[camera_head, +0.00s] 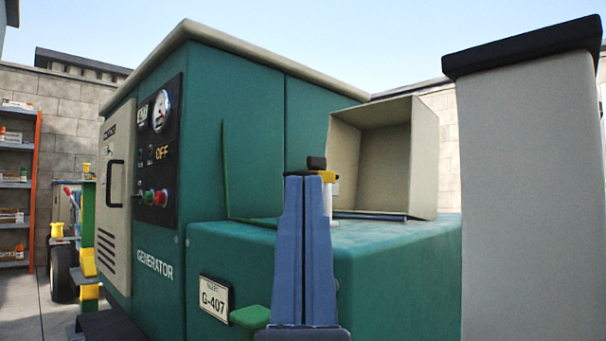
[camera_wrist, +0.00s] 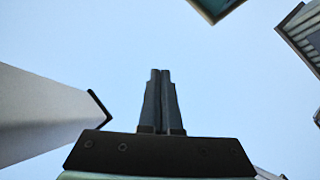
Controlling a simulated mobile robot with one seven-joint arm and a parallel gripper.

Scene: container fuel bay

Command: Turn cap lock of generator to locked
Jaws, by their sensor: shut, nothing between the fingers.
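The generator (camera_head: 228,150) is a large teal cabinet with a lower teal housing (camera_head: 400,245) at its right front. Behind my fingertips, a small fitting with a black top (camera_head: 317,162), a yellow part (camera_head: 328,177) and a pale post (camera_head: 334,200) rises near the housing top. It may be the cap lock; my fingers hide part of it, and I cannot tell its position. My gripper (camera_head: 307,178) points upward in front of the housing, fingers together and empty. In the wrist view, the gripper (camera_wrist: 160,72) stands closed against open sky; no lock shows there.
An open beige box (camera_head: 372,150) sits on the housing. A grey pillar with a black top (camera_head: 528,180) stands close at right. A control panel (camera_head: 160,150) reading OFF is at left. Shelves (camera_head: 15,190) and a wheeled cart (camera_head: 65,260) stand farther left.

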